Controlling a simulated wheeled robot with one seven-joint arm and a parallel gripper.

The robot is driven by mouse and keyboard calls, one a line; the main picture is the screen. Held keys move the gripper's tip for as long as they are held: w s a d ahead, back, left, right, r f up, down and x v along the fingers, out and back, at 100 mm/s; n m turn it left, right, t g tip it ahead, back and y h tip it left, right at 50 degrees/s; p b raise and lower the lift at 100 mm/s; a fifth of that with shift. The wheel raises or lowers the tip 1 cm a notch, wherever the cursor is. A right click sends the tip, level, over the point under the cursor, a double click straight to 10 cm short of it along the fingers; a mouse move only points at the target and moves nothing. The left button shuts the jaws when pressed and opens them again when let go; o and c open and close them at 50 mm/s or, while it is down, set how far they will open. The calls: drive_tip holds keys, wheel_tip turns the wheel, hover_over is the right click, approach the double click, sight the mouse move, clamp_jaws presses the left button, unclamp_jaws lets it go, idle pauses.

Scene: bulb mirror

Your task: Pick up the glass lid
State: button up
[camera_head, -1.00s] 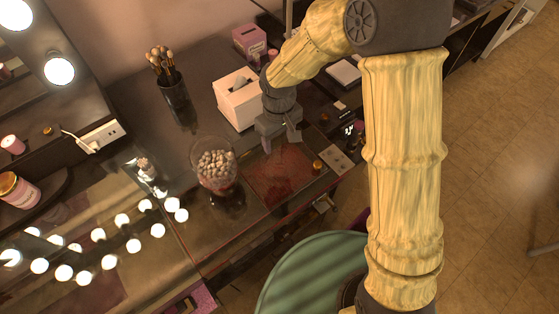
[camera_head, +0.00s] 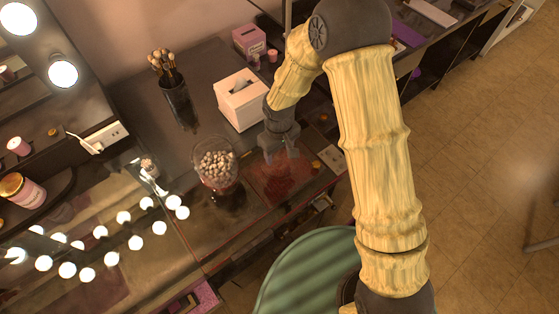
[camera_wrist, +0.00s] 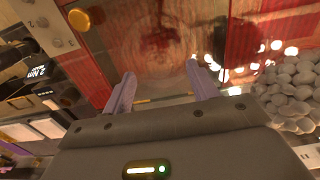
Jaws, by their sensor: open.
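My gripper (camera_head: 281,155) is open, low over the dark vanity counter and pointing down at a red patterned area, to the right of the glass jar. In the wrist view my gripper (camera_wrist: 160,80) shows two grey fingers spread apart with nothing solid between them. Just beyond the fingertips is a faint round clear shape (camera_wrist: 156,40) over the red surface. It may be the glass lid, but its edge is hard to make out. The glass jar (camera_head: 215,165) holds pale round balls and looks open at the top.
A white tissue box (camera_head: 240,100) stands behind my gripper, with a pink box (camera_head: 249,40) farther back. A black cup of brushes (camera_head: 176,98) is at the back left. A small orange cap (camera_wrist: 78,19) lies near the fingers. A green round seat (camera_head: 310,275) is in front.

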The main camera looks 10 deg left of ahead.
sight(279, 158)
drive_tip(key=shift+w+f+p, duration=0.1)
drive_tip(key=shift+f+p, duration=0.35)
drive_tip(key=shift+f, duration=1.05)
drive_tip(key=c, duration=1.2)
drive_tip(key=shift+o, duration=0.2)
drive_tip(key=shift+r, duration=0.15)
wheel_tip(279, 158, up, 10)
drive_tip(key=b, duration=0.3)
